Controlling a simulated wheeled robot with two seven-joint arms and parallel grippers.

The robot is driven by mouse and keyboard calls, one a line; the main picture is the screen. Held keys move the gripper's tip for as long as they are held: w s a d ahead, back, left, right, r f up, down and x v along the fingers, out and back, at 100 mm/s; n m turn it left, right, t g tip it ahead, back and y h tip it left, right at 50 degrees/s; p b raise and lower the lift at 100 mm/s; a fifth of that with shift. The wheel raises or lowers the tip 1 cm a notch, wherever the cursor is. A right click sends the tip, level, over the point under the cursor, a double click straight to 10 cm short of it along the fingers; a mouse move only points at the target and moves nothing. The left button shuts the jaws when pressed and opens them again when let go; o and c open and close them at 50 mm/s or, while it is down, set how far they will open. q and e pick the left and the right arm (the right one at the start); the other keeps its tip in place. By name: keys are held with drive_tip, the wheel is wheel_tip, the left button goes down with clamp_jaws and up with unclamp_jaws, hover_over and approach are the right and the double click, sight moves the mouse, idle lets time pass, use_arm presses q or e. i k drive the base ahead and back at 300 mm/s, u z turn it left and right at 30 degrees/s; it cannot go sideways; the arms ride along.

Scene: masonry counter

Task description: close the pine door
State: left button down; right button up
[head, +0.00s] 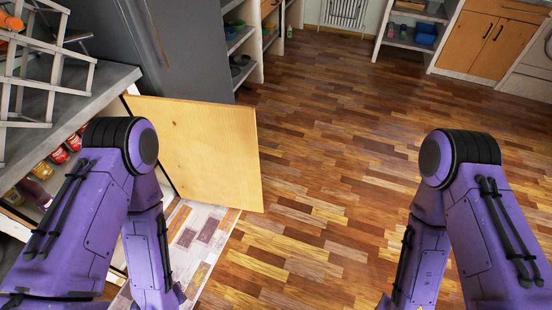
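The pine door (208,150) is a pale wooden panel on the low cabinet under the grey counter, left of the middle in the head view. It stands wide open, swung out over the floor. My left arm passes in front of the cabinet opening and hides part of it and the door's lower left edge. Both my forearms run down out of the bottom of the picture, the left one beside the door and the right one well to its right. Neither gripper's fingers show.
Jars (58,155) stand inside the open cabinet. A wooden rack (45,80) sits on the grey counter (105,85). A patterned rug (205,235) lies below the door. A grey fridge-like unit (165,45) stands behind. The wooden floor (330,180) to the right is clear.

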sight(209, 153)
drive_tip(key=z, duration=0.65)
drive_tip(key=i, duration=3.65)
drive_tip(key=u, duration=4)
drive_tip(key=i, duration=0.55)
drive_tip(key=u, duration=0.05)
drive_tip(key=k, duration=0.5)
drive_tip(key=u, duration=0.25)
drive_tip(key=i, duration=0.35)
drive_tip(key=z, duration=0.05)
